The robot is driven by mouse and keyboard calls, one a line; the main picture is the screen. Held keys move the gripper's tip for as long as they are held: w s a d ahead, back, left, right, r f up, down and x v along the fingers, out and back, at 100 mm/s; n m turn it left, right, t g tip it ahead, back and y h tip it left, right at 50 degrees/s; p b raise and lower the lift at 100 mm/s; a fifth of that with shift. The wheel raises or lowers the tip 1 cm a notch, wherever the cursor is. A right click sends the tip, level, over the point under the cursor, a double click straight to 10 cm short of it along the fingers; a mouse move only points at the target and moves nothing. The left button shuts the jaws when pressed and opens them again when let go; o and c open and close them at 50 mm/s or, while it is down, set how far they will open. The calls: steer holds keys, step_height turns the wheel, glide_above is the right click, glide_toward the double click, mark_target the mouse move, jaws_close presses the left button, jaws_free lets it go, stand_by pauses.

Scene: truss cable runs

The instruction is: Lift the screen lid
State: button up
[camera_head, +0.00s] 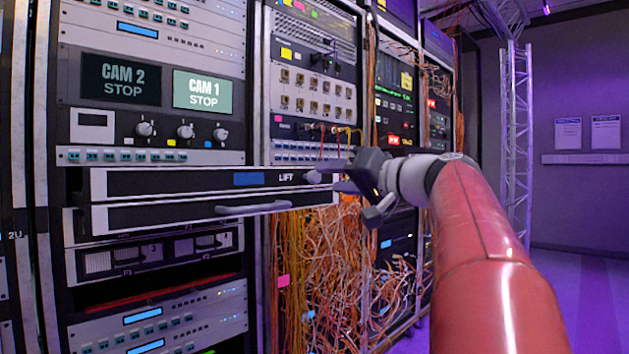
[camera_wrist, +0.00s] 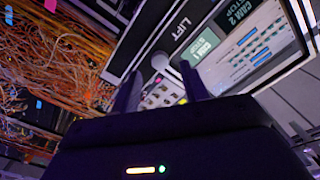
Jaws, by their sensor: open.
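The screen lid (camera_head: 140,181) is a flat dark panel with a blue label and the word LIFT, lying closed in the left rack above a drawer with a grey bar handle (camera_head: 252,208). A small pale knob (camera_head: 314,177) sits at the lid's right end. My gripper (camera_head: 337,180) is open just right of that knob. In the wrist view, the lid (camera_wrist: 187,18) with LIFT runs diagonally, and the round knob (camera_wrist: 160,61) shows beyond and between my two spread fingers (camera_wrist: 160,88). Contact with the knob cannot be made out.
Two screens, CAM 2 STOP (camera_head: 121,79) and CAM 1 STOP (camera_head: 203,91), and a row of control knobs (camera_head: 186,131) are above the lid. Tangled orange cables (camera_head: 315,260) hang below my gripper. A truss (camera_head: 517,140) stands at the right, with open floor (camera_head: 585,290) near it.

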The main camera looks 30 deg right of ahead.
mark_target(318, 177)
steer(key=shift+x, duration=2.2)
jaws_close()
